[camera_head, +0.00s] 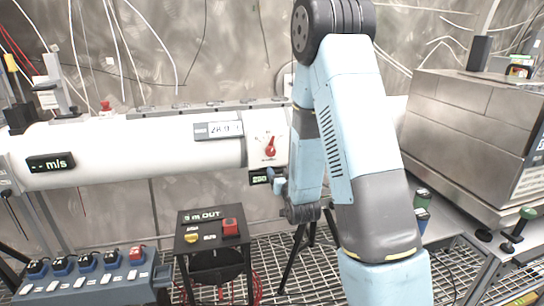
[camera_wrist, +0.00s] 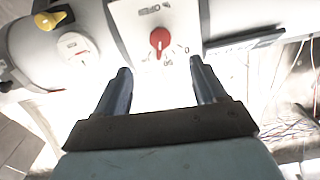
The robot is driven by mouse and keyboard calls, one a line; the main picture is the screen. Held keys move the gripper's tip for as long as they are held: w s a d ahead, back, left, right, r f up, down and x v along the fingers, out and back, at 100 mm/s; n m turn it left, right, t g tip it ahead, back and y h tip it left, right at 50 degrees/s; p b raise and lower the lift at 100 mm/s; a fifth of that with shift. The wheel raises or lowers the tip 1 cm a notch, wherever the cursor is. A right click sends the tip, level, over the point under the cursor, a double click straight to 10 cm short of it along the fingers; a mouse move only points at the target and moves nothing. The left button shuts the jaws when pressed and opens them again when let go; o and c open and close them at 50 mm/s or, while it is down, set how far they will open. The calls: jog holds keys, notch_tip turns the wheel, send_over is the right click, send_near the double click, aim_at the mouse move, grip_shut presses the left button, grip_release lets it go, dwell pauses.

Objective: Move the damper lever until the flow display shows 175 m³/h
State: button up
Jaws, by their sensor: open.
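The damper lever (camera_head: 270,147) is a red pointer knob on a white plate on the white duct. It also shows in the wrist view (camera_wrist: 159,41), where the plate's lettering appears upside down. My gripper (camera_wrist: 160,65) is open, its two dark blue fingers apart, with the lever in line with the gap beyond the fingertips. The fingers look empty; I cannot tell the exact distance to the lever. In the head view my gripper is partly hidden by my arm. A small display with green digits (camera_head: 260,177) is below the plate; its reading is partly hidden and unclear.
An m/s display (camera_head: 50,163) and a white number display (camera_head: 218,130) are on the duct (camera_head: 120,150). A black button stand (camera_head: 208,219) and a blue switch box (camera_head: 95,285) stand in front. A steel box (camera_head: 465,135) is at the right.

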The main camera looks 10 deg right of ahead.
aim_at(271, 154)
jog(key=w, duration=1.3)
jog(key=shift+w, duration=0.35)
jog(key=shift+c, duration=0.2)
jog(key=c, duration=1)
jog(key=shift+n, duration=1.2)
jog(key=o, duration=1)
jog(key=shift+o, duration=0.2)
jog(key=s, duration=1.3)
jog(key=shift+s, duration=0.4)
